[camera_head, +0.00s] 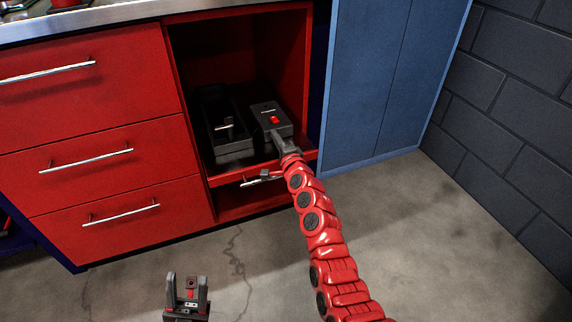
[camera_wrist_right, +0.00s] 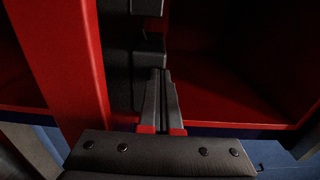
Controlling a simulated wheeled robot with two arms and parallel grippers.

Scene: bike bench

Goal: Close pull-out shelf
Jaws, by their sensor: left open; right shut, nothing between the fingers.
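The pull-out shelf (camera_head: 224,179) sits low in the open red cabinet bay, with its front lip and bar handle (camera_head: 262,179) at the bay's mouth. It seems to stick out only a little. A black case (camera_head: 232,148) rests on it. My right arm reaches into the bay from the lower right, with the hand above the shelf beside the case. My right gripper (camera_wrist_right: 159,76) is shut and empty, its tips near dark parts; contact cannot be told. The fingertips are hard to make out in the head view. My left gripper (camera_head: 187,288) is open and empty above the floor.
Red drawers (camera_head: 95,150) with bar handles are shut at the left of the bay. A blue cabinet (camera_head: 370,90) stands to the right, beside a dark block wall (camera_head: 520,110). The concrete floor (camera_head: 450,240) in front is clear.

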